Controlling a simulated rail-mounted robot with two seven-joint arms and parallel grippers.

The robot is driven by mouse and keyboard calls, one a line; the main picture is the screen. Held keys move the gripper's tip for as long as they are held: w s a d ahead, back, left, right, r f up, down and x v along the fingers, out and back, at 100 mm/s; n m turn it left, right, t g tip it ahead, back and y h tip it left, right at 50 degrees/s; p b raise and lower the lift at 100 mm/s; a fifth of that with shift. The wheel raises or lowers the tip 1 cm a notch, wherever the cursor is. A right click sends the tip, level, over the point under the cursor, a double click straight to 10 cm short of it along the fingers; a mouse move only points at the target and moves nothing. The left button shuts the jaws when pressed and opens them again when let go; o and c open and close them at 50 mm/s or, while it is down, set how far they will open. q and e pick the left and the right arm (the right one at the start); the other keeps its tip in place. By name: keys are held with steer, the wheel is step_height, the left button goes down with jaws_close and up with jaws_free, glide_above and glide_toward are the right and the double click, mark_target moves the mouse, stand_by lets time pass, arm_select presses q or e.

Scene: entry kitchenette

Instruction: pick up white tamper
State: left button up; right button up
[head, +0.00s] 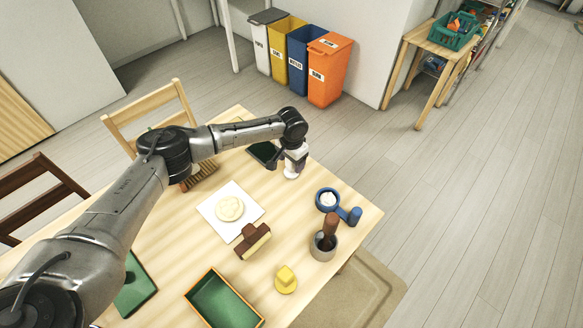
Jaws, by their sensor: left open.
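A small white object (291,173), which looks like the white tamper, stands on the far part of the wooden table (330,283). My left gripper (293,163) is directly above it, pointing down, with open fingers at its upper part. The gripper hides much of the tamper, and I cannot tell whether the fingers touch it. My right gripper is not in view.
A blue handled cup (328,198), a grey pot (323,252) with a brown-handled tool, a yellow knobbed piece (286,281), a brown block (253,241), a white sheet (217,222) with a pale disc and a green-lined tray (222,302) share the table. Coloured bins (325,75) stand beyond.

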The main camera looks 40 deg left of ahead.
arm_select(q)
jaws_close()
stand_by(0.5)
steer(key=shift+r, duration=0.1)
steer(key=shift+r, duration=0.4)
steer(key=r, duration=0.3)
steer(key=shift+d+r+p, duration=0.35)
steer(key=shift+p, duration=0.05)
steer(key=s+d+r, duration=0.2)
steer(key=d+r, duration=0.1)
steer(key=d, duration=0.2)
steer(key=s+d+r+p, duration=0.1)
steer(key=d+r, duration=0.2)
steer(key=d, duration=0.2)
steer(key=shift+s+d+r, duration=0.2)
steer(key=shift+s, duration=0.15)
